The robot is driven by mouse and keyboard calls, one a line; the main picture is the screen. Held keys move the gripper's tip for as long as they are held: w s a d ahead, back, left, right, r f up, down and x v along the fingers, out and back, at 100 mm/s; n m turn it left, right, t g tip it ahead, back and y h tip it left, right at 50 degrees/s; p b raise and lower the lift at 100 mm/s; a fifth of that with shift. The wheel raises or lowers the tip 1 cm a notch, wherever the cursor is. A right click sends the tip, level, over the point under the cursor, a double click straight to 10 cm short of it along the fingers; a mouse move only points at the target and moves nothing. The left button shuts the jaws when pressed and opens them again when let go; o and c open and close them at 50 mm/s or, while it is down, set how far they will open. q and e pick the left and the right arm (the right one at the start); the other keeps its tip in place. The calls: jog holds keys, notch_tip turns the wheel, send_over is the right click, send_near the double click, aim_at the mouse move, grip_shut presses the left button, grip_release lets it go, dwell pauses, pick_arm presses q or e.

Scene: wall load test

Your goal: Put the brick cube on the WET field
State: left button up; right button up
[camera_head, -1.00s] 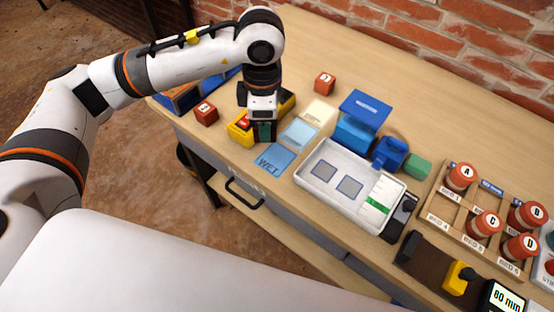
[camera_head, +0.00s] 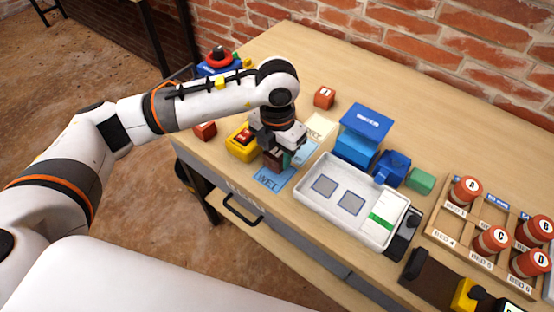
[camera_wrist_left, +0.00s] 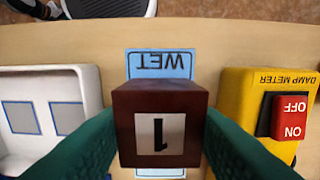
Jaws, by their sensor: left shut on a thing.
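My left gripper (camera_head: 283,163) is shut on a dark red brick cube (camera_head: 272,161). In the left wrist view the brick cube (camera_wrist_left: 160,128) sits between the green fingers, with a white label marked 1 facing the camera. The blue WET field (camera_head: 266,181) lies on the bench just below and in front of the gripper. In the left wrist view the WET field (camera_wrist_left: 160,64) shows beyond the cube. I cannot tell how much gap lies between cube and bench. My right gripper is not in view.
A yellow damp meter (camera_wrist_left: 240,95) with a red switch stands close beside the gripper. A white tray (camera_head: 378,239) is on the other side. A cream field (camera_head: 319,127), a blue box (camera_head: 355,150) and two other brick cubes (camera_head: 324,97) (camera_head: 205,130) are nearby.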

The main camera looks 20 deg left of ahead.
aim_at(277, 162)
pick_arm(q)
notch_tip(277, 162, down, 3)
jog(key=shift+f, duration=0.1)
jog(key=shift+f, duration=0.2)
jog(key=o, duration=1.1)
jog(key=shift+c, duration=0.2)
jog(key=shift+r, duration=0.1)
